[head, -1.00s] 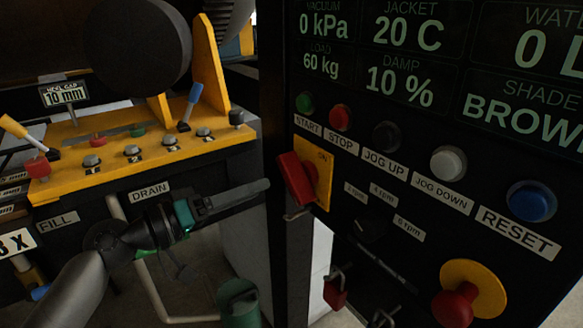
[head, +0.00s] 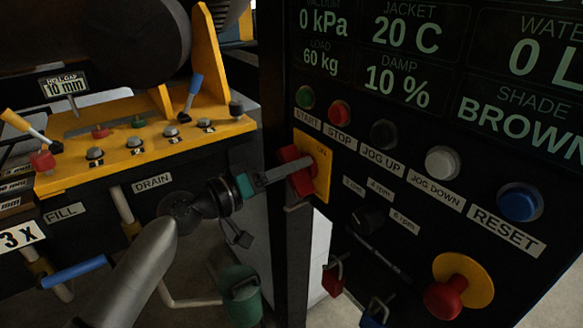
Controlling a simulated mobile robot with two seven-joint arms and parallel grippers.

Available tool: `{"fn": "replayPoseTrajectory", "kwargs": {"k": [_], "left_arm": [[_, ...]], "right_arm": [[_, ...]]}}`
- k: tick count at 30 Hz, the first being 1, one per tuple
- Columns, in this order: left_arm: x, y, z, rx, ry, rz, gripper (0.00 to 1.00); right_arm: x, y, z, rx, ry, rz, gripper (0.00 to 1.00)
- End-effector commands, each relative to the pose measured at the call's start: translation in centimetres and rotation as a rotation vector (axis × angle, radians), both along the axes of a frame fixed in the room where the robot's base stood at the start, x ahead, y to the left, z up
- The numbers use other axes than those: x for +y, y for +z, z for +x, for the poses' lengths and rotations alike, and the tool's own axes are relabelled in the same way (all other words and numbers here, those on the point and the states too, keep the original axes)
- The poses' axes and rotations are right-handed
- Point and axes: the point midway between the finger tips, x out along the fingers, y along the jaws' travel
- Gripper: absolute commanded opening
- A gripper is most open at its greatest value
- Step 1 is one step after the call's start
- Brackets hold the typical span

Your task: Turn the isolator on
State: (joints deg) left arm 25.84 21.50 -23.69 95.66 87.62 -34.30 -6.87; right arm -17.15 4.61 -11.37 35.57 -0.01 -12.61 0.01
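The isolator is a red handle (head: 302,184) on a yellow plate (head: 323,180) near the left edge of the black control panel. The word ON shows at the plate's upper right. The handle stands roughly upright, leaning a little, and does not point at ON. My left gripper (head: 303,164) reaches in from the left, its grey fingers level with the handle. They cross its middle, with red showing above and below. I see the fingers edge-on, so their gap and any grip on the handle are hidden. My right gripper is out of view.
A speed knob (head: 368,219) and a red mushroom button (head: 444,297) sit below. Padlocks (head: 333,279) hang lower down. A yellow lever bench (head: 110,157) stands left.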

Motion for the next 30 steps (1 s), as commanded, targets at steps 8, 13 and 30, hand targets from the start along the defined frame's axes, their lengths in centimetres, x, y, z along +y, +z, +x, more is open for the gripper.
{"fn": "replayPoseTrajectory", "kwargs": {"k": [8,13,30], "left_arm": [[0.04,-0.01,-0.02,0.000,0.000,0.000,0.18],[0.04,-0.01,-0.02,0.000,0.000,0.000,0.00],[0.05,0.00,0.00,0.045,0.000,-0.033,0.00]], "right_arm": [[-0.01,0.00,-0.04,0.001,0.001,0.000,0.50],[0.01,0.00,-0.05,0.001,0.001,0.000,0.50],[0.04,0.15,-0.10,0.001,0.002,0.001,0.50]]}}
